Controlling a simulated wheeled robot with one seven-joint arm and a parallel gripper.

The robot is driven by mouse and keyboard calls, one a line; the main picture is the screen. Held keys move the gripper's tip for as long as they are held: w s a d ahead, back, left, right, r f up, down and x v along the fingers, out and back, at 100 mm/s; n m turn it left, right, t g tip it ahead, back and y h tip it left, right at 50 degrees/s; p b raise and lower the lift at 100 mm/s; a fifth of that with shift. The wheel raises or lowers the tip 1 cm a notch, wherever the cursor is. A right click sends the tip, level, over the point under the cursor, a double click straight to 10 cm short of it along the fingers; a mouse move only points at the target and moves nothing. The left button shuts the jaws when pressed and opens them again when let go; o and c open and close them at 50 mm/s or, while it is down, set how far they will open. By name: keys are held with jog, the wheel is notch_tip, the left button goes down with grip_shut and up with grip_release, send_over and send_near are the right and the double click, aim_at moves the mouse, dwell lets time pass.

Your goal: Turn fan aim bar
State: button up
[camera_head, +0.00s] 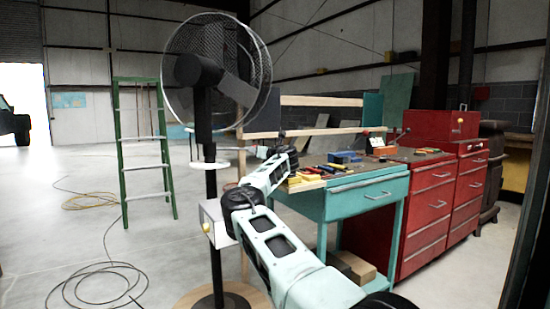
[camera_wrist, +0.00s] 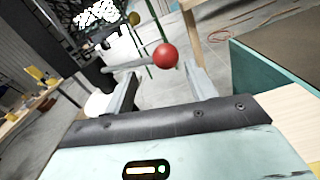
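A black pedestal fan (camera_head: 205,70) with a round wire cage stands left of centre in the head view. A pale disc (camera_head: 209,166) rings its dark pole. In the wrist view, a grey bar (camera_wrist: 128,65) ends in a red ball (camera_wrist: 165,55); I take this as the fan's aim bar. My gripper (camera_wrist: 162,72) is open, its two fingers spread apart. The red ball appears between the fingertips or just past them; contact cannot be told. In the head view my arm reaches toward the fan, and my fingers cannot be made out clearly.
A teal workbench (camera_head: 345,202) with tools stands right of the fan, beside red drawer cabinets (camera_head: 428,205). A green ladder (camera_head: 122,150) stands at left. Cables (camera_head: 95,285) lie on the floor. A grey box with a yellow knob (camera_head: 206,228) sits low by the pole.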

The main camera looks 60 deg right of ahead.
jog(key=v, duration=1.2)
